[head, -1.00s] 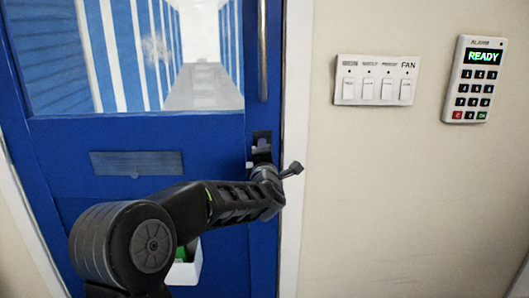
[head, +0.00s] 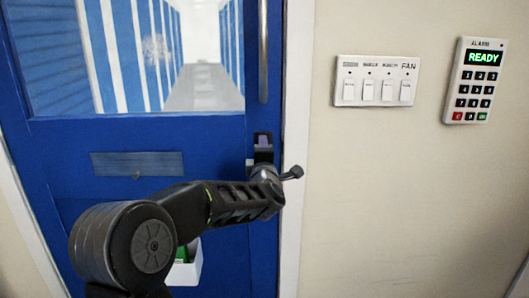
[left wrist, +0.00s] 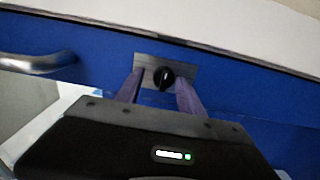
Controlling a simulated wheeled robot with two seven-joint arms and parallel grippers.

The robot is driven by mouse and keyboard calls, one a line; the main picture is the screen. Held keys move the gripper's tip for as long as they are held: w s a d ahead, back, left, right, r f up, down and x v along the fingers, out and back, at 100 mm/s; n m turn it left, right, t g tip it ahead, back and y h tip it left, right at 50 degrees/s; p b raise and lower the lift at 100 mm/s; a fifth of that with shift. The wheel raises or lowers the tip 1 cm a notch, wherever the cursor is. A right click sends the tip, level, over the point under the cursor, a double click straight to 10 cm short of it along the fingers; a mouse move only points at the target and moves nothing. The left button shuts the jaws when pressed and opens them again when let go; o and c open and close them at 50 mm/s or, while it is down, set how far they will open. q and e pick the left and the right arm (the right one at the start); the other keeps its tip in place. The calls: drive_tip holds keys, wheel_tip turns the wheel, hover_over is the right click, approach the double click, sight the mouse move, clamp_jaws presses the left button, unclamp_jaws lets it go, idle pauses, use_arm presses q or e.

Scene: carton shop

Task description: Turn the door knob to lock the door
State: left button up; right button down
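The blue door (head: 60,180) fills the left of the head view. Its knob (left wrist: 163,77) is a small black turn-piece on a grey metal plate (left wrist: 150,62), seen in the left wrist view. My left gripper (left wrist: 160,80) is open, with one purple finger on each side of the knob and gaps between. I cannot tell whether the fingertips reach the door surface. In the head view, my left wrist hides the knob, and a purple finger of the left gripper (head: 264,141) shows above it. My right gripper is not in view.
A vertical metal handle (head: 262,50) is on the door above the lock. A switch panel (head: 376,81) and an alarm keypad (head: 475,81) reading READY are on the wall to the right. A white box (head: 187,268) shows low, behind my arm. The wall below the panels is clear.

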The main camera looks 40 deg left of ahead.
use_arm(q)
drive_tip(key=shift+o, duration=0.4)
drive_tip(key=shift+f, duration=0.1)
drive_tip(key=shift+d, duration=0.1)
drive_tip(key=v, duration=0.7)
drive_tip(key=shift+s+d+b, duration=0.3)
